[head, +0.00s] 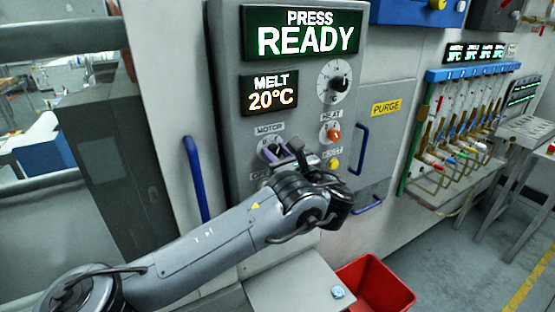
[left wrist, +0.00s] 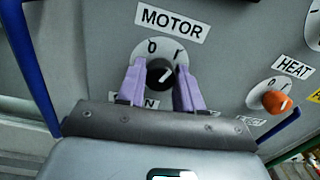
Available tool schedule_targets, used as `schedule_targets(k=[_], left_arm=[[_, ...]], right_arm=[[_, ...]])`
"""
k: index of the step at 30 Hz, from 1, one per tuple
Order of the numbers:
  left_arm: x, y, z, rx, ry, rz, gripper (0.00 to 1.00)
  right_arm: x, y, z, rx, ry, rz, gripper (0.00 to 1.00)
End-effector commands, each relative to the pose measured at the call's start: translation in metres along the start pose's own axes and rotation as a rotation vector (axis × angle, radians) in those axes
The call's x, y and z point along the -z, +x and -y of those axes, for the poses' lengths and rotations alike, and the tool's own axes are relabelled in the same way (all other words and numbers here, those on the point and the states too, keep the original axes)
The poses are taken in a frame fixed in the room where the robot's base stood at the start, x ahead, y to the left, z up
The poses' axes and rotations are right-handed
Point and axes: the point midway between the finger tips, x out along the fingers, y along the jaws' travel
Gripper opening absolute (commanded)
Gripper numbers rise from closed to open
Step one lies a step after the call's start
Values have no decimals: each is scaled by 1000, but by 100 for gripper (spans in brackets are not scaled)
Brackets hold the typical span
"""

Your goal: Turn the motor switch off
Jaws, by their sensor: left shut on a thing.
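The motor switch is a black knob (left wrist: 158,73) on a pale round dial, under a MOTOR label, on the grey press panel. In the left wrist view, a 0 stands at the dial's upper left and an I at its upper right. The knob's white mark appears to lean up and right, toward the I. My left gripper (left wrist: 160,82) has its purple fingers on either side of the knob and is shut on it. In the head view, the gripper (head: 282,151) is at the motor dial and partly covers it. My right gripper is not in view.
The orange heat knob (head: 333,134) is just right of the motor switch, with a yellow button (head: 333,164) below it. Blue handles (head: 195,178) flank the panel. A red bin (head: 374,285) stands below. The display reads PRESS READY (head: 305,34).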

Motion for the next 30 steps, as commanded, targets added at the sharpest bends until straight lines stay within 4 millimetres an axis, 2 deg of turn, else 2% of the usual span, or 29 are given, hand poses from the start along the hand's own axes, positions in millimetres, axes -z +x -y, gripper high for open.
schedule_targets(k=[1,18,30], left_arm=[[4,0,0,1,-43,2,5],[5,0,-1,-1,-583,16,5],[4,-1,-1,-2,-886,24,5]], right_arm=[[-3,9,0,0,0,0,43],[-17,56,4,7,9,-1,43],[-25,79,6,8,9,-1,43]])
